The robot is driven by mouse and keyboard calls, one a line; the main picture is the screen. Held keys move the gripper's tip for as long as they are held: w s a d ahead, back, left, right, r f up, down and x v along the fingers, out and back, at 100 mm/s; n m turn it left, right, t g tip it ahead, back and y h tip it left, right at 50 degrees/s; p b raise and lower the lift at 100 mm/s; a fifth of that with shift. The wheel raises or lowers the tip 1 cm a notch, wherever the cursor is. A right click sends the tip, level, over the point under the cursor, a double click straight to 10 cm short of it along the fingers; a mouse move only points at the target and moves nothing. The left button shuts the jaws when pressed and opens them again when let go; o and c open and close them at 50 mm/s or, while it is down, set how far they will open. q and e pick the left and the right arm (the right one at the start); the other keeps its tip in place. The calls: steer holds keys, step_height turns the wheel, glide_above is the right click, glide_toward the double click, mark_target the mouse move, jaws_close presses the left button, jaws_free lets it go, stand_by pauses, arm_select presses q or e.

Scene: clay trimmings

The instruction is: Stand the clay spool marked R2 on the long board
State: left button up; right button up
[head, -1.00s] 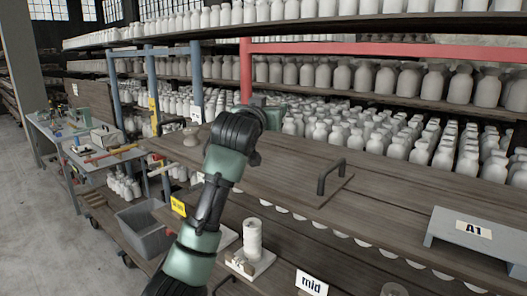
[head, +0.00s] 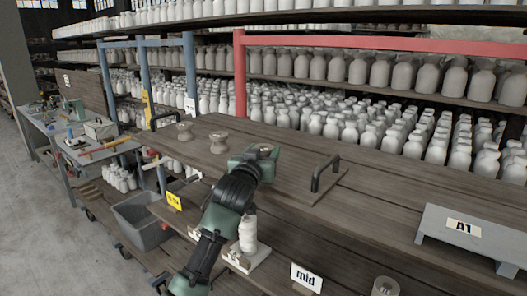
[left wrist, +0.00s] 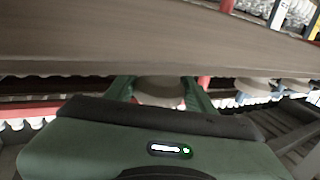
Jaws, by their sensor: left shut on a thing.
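The long board (head: 290,178) is a brown plank with black handles, lying across the shelf front. Two pale clay spools, one (head: 184,131) at the left and one (head: 218,142) nearer my gripper, stand upright on it. My left gripper (head: 266,153) is low over the board, right of these spools, and shut on a clay spool. In the left wrist view the held spool (left wrist: 160,90) shows between the green fingers, close to the board (left wrist: 120,45); I cannot tell whether it touches. No R2 mark is readable. My right gripper is not in view.
A black handle (head: 325,172) stands just right of my gripper. A grey stand marked A1 (head: 470,232) is at the right. Rows of pale bottles fill the shelves behind.

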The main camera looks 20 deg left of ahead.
arm_select(q)
steer(key=o, duration=1.7)
steer(key=shift+f, duration=0.15)
steer(key=shift+c, duration=0.2)
steer(key=shift+s, duration=0.2)
steer(key=s+b, duration=0.3)
steer(key=s, duration=0.8)
steer(key=shift+s+d, duration=0.25)
steer(key=shift+s, duration=0.05)
